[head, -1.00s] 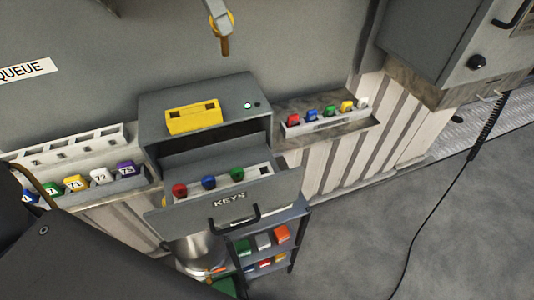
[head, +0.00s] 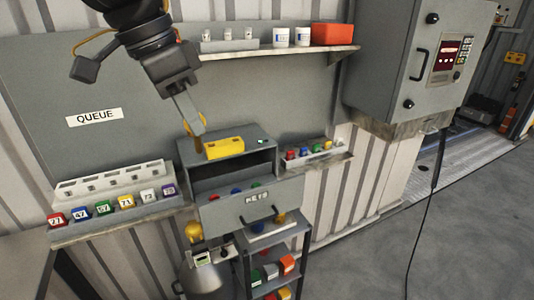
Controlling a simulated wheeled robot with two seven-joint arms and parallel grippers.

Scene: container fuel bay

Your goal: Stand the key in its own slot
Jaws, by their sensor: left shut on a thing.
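My left gripper (head: 190,112) comes down from the top left and is shut on the key (head: 198,143). The key has a yellow head, partly hidden by the fingers, and a brownish shaft pointing down. Its tip shows just left of the yellow slotted block (head: 224,147) on top of the grey cabinet; I cannot tell whether they touch. Below, the drawer labelled KEYS (head: 230,217) stands open. My right gripper is not in view.
A rack of numbered coloured tags (head: 110,187) is at the left. A small rail of coloured pieces (head: 316,157) is right of the cabinet. A shelf (head: 270,54) with cups and an orange box runs above. A grey control box (head: 425,60) hangs at the right.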

